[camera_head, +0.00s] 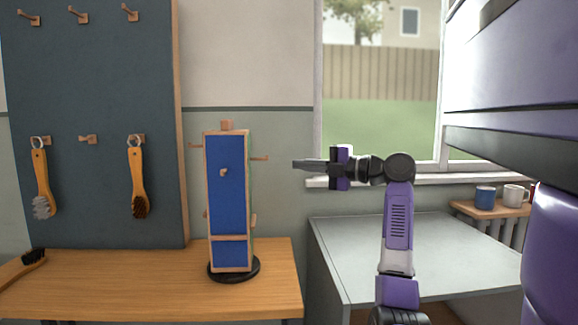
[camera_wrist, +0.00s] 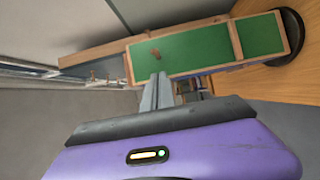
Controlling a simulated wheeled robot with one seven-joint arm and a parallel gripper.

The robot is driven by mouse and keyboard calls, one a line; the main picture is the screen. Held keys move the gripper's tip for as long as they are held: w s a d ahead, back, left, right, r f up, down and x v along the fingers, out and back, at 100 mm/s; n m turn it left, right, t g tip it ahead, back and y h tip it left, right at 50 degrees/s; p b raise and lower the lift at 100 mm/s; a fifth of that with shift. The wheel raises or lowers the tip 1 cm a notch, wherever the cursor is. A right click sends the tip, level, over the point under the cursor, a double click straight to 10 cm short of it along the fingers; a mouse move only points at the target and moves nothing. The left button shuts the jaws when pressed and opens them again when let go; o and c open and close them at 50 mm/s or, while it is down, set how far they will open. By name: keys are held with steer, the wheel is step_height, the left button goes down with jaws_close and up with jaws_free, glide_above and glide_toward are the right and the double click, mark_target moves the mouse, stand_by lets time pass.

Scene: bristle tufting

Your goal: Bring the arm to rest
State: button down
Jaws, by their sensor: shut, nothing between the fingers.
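My gripper (camera_head: 300,164) is at the end of my raised purple and black arm, pointing left in the head view. Its fingers are shut with nothing between them. It is apart from the blue-faced wooden stand (camera_head: 226,190), to the right of its upper part. In the wrist view, my shut fingers (camera_wrist: 158,92) point toward a green face (camera_wrist: 205,52) of the stand, which has a small wooden peg. Whether the fingertips touch anything there is hard to tell, but the head view shows a gap.
The stand is on a black round base (camera_head: 234,270) on a wooden table (camera_head: 150,285). Two brushes hang on a dark pegboard (camera_head: 90,100); another brush (camera_head: 22,267) lies on the table's left edge. A grey worktop (camera_head: 350,250) is behind my arm. Two mugs (camera_head: 485,197) stand on a shelf.

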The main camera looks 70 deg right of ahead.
steer(key=shift+s, duration=0.3)
